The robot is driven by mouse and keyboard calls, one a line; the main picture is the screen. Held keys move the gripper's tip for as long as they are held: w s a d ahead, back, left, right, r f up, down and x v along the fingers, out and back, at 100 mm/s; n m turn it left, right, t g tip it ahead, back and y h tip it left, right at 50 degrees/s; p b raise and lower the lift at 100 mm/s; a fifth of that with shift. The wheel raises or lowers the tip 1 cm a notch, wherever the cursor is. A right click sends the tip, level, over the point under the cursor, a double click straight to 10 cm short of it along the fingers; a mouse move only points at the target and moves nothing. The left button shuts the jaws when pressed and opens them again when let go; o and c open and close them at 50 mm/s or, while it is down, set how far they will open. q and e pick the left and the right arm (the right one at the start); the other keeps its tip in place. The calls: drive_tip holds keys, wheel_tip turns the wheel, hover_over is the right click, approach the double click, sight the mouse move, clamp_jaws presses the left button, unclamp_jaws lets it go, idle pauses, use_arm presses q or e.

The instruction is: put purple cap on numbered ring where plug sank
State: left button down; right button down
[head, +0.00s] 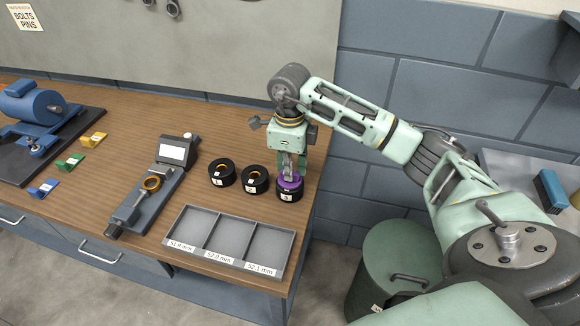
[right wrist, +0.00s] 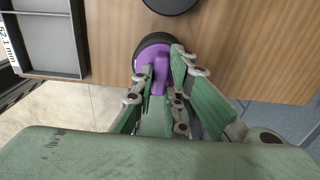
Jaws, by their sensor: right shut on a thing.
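The purple cap (head: 290,184) sits on top of the rightmost black numbered ring (head: 290,194); it also shows in the right wrist view (right wrist: 154,60). My right gripper (head: 291,173) is shut on the raised grip of the purple cap from above. The other two numbered rings, the left one (head: 221,181) and the middle one (head: 255,188), stand in a row beside it, with orange-brown inside their openings. The digits on the labels are too small to read. I cannot tell whether the cap is fully seated. My left gripper is not in view.
A grey tray (head: 205,233) with three labelled compartments stands empty in front of the rings. A measuring device (head: 173,152) with an orange ring stands left of them. Blue, green and yellow tags and a blue machine (head: 33,106) are further left. The bench's right edge is close to the capped ring.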

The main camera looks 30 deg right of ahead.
drive_tip(key=shift+f, duration=0.25)
drive_tip(key=c, duration=1.9)
unclamp_jaws()
drive_tip(key=shift+r, duration=0.1)
drive_tip(key=shift+o, duration=0.8)
drive_tip(key=shift+r, duration=0.45)
wheel_tip(320, 180, up, 12)
drive_tip(key=b, duration=0.1)
drive_tip(key=shift+f+b, duration=0.25)
drive_tip(key=shift+b, duration=0.15)
